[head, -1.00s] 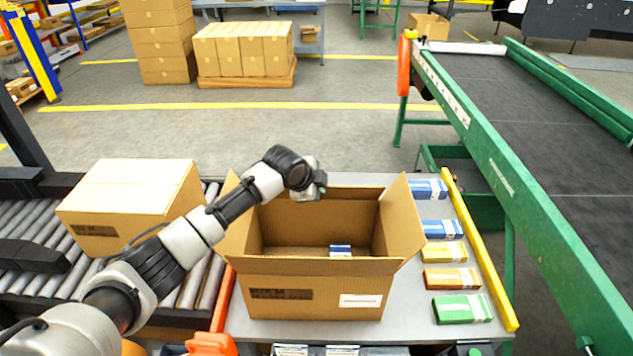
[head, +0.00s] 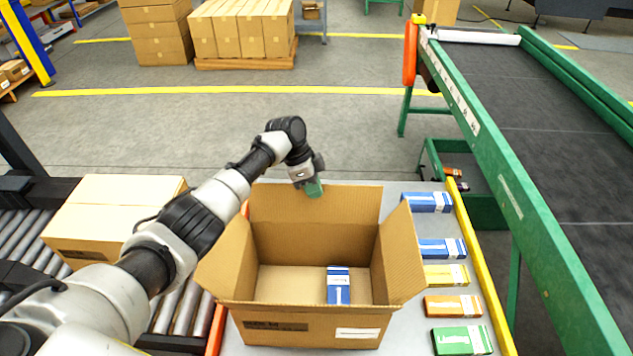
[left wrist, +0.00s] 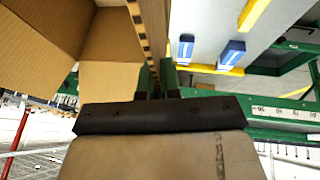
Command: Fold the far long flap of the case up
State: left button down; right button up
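The open brown case (head: 360,320) stands on the grey table. Its far long flap (head: 350,205) stands roughly upright above the far wall. Its left short flap (head: 225,258) and right short flap (head: 404,255) tilt outward. A blue and white carton (head: 338,285) lies inside the case. My left gripper (head: 314,188) is at the far flap's top edge, with a green fingertip over its inner face. In the left wrist view the flap's board (left wrist: 156,25) runs between the green fingers (left wrist: 157,82), which look closed on it. My right gripper is not in view.
Several cartons, blue (head: 428,202), yellow (head: 446,275), orange (head: 453,305) and green (head: 461,340), lie right of the case beside a yellow rail (head: 484,270). A closed box (head: 110,215) sits on the left roller conveyor. A green-framed belt conveyor (head: 540,130) stands right.

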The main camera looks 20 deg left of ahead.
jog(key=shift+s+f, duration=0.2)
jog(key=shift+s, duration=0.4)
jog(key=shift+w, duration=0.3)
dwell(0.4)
